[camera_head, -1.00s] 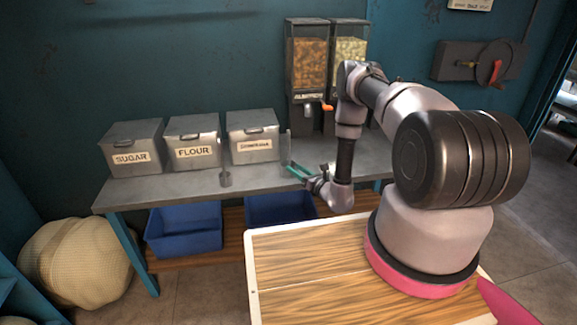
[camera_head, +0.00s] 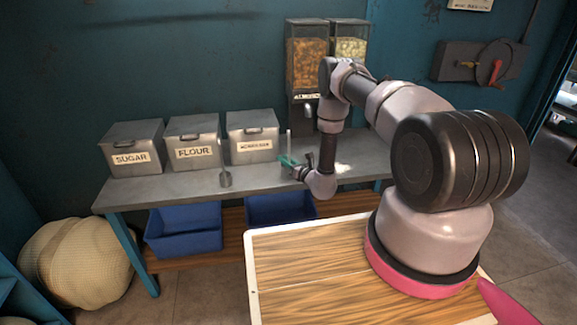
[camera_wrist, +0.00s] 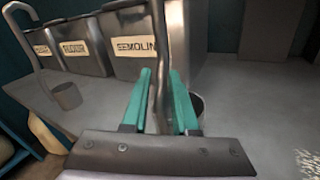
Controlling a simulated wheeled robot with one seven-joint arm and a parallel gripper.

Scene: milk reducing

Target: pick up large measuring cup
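Two long-handled metal measuring cups stand on the grey table. One measuring cup has its handle (camera_head: 289,140) upright at my gripper in the head view. In the wrist view this handle (camera_wrist: 158,60) runs between my gripper's teal fingers (camera_wrist: 160,85), and its cup (camera_wrist: 196,102) shows partly behind the right finger. I cannot tell whether the fingers press on the handle or only stand around it. The other measuring cup (camera_wrist: 66,96), with a hooked handle, stands apart to the left; the head view shows it (camera_head: 225,180) near the table's front edge. I cannot tell which is larger.
Metal bins labelled sugar (camera_head: 133,157), flour (camera_head: 194,152) and semolina (camera_head: 254,145) stand along the table's (camera_head: 165,188) back, close behind the handle. Two dispensers (camera_head: 307,60) stand at the back right. Blue crates (camera_head: 185,238) sit below. The table's front left is clear.

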